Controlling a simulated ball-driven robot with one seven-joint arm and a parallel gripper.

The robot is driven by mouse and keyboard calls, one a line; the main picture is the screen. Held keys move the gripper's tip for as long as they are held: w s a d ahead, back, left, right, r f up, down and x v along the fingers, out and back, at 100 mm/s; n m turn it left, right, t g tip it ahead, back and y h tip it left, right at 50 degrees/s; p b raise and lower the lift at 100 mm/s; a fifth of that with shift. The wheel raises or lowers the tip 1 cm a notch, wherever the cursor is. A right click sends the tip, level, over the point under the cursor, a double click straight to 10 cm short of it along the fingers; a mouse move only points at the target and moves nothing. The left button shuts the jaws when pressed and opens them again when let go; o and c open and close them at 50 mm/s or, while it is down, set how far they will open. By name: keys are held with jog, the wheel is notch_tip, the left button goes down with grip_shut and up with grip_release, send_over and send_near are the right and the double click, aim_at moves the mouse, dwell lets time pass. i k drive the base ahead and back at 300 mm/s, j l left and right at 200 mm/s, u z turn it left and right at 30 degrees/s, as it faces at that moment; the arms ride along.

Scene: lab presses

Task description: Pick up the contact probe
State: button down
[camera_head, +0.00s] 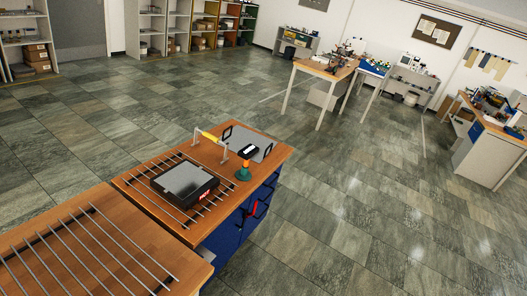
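A slim yellow-handled tool (209,136) rests across small pale upright supports at the far left edge of the wooden bench top (262,186). It looks like the contact probe, but it is too small to be sure. To its right, a small black device with a light face (248,151) sits on a green-and-orange stand (244,172). My gripper does not show in the head view. The bench is some way off, below the camera.
A black tray-like box (185,184) lies on metal rods on the bench, with a grey plate with black handles (249,142) behind. Another rod-topped bench (60,205) stands at lower left. Tables and shelves line the back. The tiled floor (330,215) is clear to the right.

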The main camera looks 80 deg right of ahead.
aim_at(247, 153)
jog(key=z, duration=1.95)
